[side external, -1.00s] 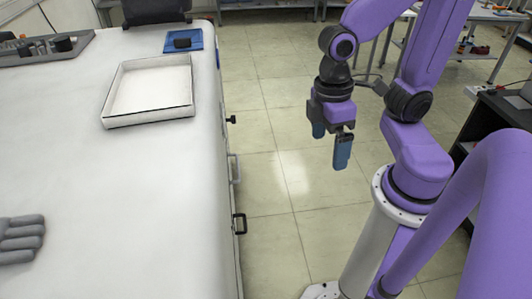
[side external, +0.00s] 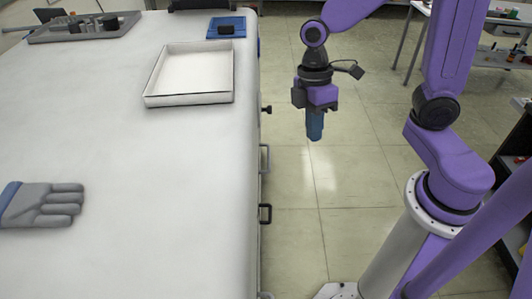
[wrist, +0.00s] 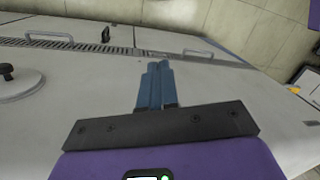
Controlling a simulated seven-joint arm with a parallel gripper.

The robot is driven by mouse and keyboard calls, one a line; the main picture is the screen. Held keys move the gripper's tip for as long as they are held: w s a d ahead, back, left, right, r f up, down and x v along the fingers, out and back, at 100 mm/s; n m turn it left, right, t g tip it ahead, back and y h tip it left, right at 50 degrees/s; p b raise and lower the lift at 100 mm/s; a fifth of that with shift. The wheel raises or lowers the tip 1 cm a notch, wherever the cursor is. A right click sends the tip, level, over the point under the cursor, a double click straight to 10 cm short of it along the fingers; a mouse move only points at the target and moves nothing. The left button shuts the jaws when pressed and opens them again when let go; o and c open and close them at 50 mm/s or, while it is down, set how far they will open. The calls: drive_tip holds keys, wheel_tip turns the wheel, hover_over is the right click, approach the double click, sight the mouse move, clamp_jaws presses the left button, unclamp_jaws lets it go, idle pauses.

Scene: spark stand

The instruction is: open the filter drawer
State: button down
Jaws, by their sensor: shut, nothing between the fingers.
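My gripper (side external: 315,136) is shut and empty, pointing down in the air to the right of the white bench, apart from it. In the wrist view its blue fingers (wrist: 158,66) are together in front of a pale face. The bench's right side carries a black knob (side external: 266,109), a pale bar handle (side external: 265,158) and a black bar handle (side external: 265,213). The wrist view shows two pale handles, one at left (wrist: 50,37) and one at right (wrist: 197,54), and a dark slotted strip (wrist: 80,44). I cannot tell which front is the filter drawer.
On the bench top (side external: 150,180) are a shallow white tray (side external: 190,98), a blue pad (side external: 240,31), a grey glove (side external: 45,205) and a grey rack (side external: 50,36). Open floor (side external: 360,190) lies right of the bench. The wrist view shows a round plate (wrist: 18,86) with a black knob.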

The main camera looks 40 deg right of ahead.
drive_tip(key=w+d+f+g+y, duration=0.1)
drive_tip(key=w+d+f, duration=0.15)
drive_tip(key=w, duration=0.35)
drive_tip(key=w+d+f+y, duration=0.1)
drive_tip(key=w+f, duration=0.2)
drive_tip(key=w, duration=0.3)
drive_tip(key=w+d+f+t+y, duration=0.25)
drive_tip(key=w+d+f, duration=0.25)
drive_tip(key=d+f, duration=0.4)
drive_tip(key=w+d+f+m+t+h, duration=0.1)
drive_tip(key=w+f, duration=0.5)
drive_tip(key=f, duration=0.6)
drive_tip(key=w+d+f+m+t+h, duration=0.1)
drive_tip(key=w+f, duration=0.5)
drive_tip(key=f, duration=0.6)
drive_tip(key=shift+w+d+f+m+t, duration=0.15)
drive_tip(key=shift+w+d+m+t, duration=0.3)
drive_tip(key=shift+m, duration=0.75)
drive_tip(key=shift+s+a+h, duration=0.15)
drive_tip(key=shift+h, duration=0.1)
drive_tip(key=s+d, duration=2)
drive_tip(key=shift+s, duration=0.15)
drive_tip(key=shift+d, duration=0.15)
